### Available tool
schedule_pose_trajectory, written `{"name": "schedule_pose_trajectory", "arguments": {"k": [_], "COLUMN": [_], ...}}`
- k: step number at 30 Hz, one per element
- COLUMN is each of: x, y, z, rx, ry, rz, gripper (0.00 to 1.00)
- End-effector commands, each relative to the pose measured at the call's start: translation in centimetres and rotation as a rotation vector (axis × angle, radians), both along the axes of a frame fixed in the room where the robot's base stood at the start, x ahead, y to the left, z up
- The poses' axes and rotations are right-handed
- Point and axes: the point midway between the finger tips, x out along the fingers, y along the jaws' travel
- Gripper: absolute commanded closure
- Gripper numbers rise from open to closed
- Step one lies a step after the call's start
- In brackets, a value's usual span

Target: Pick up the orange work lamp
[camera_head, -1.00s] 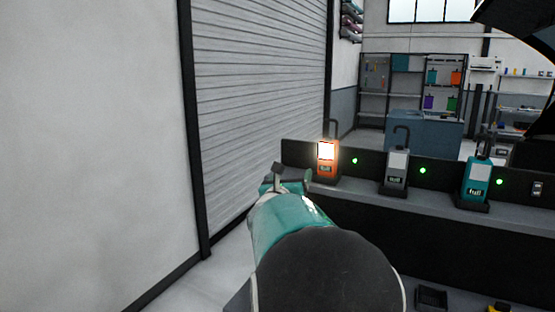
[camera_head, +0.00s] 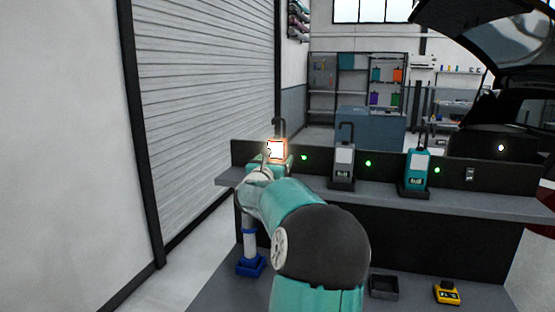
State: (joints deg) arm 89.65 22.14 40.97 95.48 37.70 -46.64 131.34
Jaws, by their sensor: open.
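The orange work lamp (camera_head: 284,147) stands upright at the left end of the bench shelf. Its square front panel glows white, and a dark hook rises from its top. My teal arm reaches up to it from below. My gripper (camera_head: 268,160) is at the lamp's lower front and overlaps it in this view. It hides the lamp's lower part and base. The fingers are small and partly hidden by my wrist; the jaws are open. I cannot tell whether they touch the lamp or sit around it.
A grey lamp (camera_head: 343,163) and a teal lamp (camera_head: 417,170) stand to the right on the same shelf (camera_head: 385,190). Below are a blue-based stand (camera_head: 250,264), a black tray (camera_head: 384,287) and a yellow device (camera_head: 447,292). A roller shutter (camera_head: 205,100) is at left.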

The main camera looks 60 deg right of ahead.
Motion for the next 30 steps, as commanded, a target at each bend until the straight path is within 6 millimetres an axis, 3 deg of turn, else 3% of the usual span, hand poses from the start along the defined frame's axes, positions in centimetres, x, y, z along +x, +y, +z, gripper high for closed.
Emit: {"name": "schedule_pose_trajectory", "arguments": {"k": [6,15,24,30], "x": [0.4,0.5,0.5,0.5], "y": [-2.9,-3.3,-3.3,-3.2], "z": [0.4,0.5,0.6,0.6], "rx": [0.001,0.000,-0.002,-0.002], "ry": [-0.003,0.001,0.001,0.001], "rz": [-0.001,0.000,0.000,0.000], "gripper": [0.22,0.24,0.81,0.81]}}
